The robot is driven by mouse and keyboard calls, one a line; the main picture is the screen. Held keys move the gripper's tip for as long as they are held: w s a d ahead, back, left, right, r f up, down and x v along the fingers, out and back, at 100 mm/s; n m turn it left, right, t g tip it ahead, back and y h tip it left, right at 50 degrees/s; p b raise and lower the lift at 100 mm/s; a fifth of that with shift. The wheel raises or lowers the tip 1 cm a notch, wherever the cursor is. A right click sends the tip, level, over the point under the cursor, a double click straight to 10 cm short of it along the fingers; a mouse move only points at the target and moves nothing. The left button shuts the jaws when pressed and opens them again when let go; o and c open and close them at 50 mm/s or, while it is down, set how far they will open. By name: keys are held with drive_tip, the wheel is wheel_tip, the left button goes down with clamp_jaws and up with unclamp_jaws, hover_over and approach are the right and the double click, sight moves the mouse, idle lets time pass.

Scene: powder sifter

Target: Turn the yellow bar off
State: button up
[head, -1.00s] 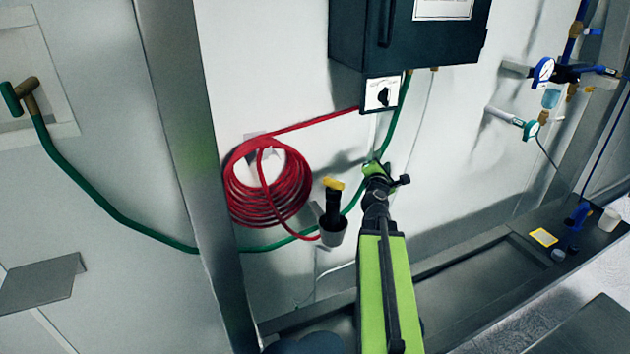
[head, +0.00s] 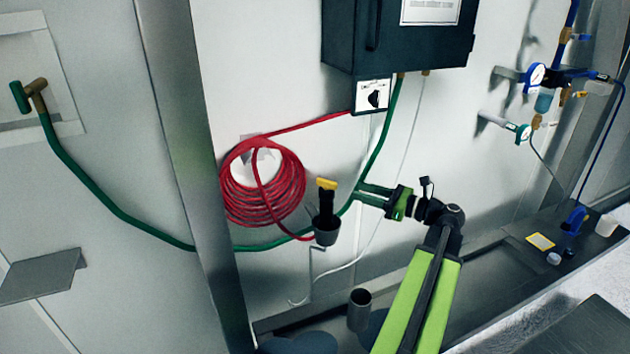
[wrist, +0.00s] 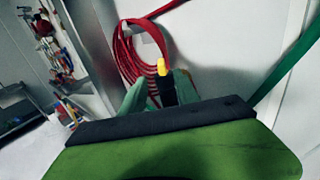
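The yellow bar (head: 327,184) is a small yellow piece on top of a black upright stem that stands in a dark cup-like holder on the wall. It also shows in the wrist view (wrist: 162,67), just beyond my fingers. My gripper (head: 364,193) is to the right of the bar at nearly its height, pointing left, with a gap between them in the picture. Its fingers look parted and empty. The dark edge of my gripper hides the stem's lower part in the wrist view.
A coiled red hose (head: 262,183) hangs left of the bar. A green hose (head: 384,135) runs behind my gripper. A dark cabinet (head: 398,35) with a black-knobbed switch plate (head: 371,96) is above. A grey cylinder (head: 360,310) stands below. Gauges are at the right.

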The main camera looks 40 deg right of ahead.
sight(327, 184)
drive_tip(key=x, duration=1.5)
drive_tip(key=shift+w+f, duration=0.1)
drive_tip(key=shift+w, duration=0.2)
clamp_jaws()
